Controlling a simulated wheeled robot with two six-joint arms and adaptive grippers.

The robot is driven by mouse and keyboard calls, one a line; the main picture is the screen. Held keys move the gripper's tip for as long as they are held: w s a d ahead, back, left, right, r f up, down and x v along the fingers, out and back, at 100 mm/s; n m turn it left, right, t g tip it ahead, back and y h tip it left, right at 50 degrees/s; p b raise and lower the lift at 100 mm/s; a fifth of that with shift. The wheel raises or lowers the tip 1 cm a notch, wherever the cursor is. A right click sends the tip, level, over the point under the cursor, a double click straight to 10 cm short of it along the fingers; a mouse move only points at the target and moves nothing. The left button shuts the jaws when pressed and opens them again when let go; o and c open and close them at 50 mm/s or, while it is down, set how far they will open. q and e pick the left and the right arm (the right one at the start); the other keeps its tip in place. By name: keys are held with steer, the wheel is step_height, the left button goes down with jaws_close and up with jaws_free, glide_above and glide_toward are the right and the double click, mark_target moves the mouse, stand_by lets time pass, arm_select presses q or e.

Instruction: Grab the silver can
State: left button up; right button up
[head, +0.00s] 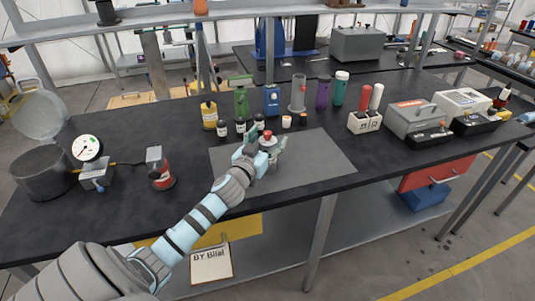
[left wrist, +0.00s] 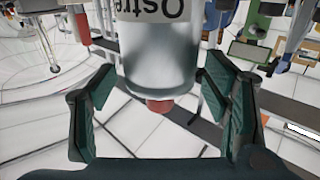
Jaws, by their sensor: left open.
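The silver can (left wrist: 160,52), with a white label and a red tip, shows upside down between the fingers in the left wrist view. In the head view its red top (head: 267,134) shows at my left gripper, and the fingers hide much of its body. My left gripper (head: 268,143) is open around the can over the grey mat (head: 318,160). In the left wrist view both dark green fingers of the left gripper (left wrist: 157,100) stand on either side of the can, with gaps visible lower down. My right gripper is not in view.
Small dark jars (head: 240,126) stand just behind the gripper. A yellow bottle (head: 209,115), green bottle (head: 241,101), blue container (head: 272,99) and clear cylinder (head: 298,93) line up behind. A gauge (head: 88,148) and a red-and-grey device (head: 160,170) stand left. The mat's right side is clear.

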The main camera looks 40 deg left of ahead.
arm_select(q)
jaws_close()
stand_by(0.4)
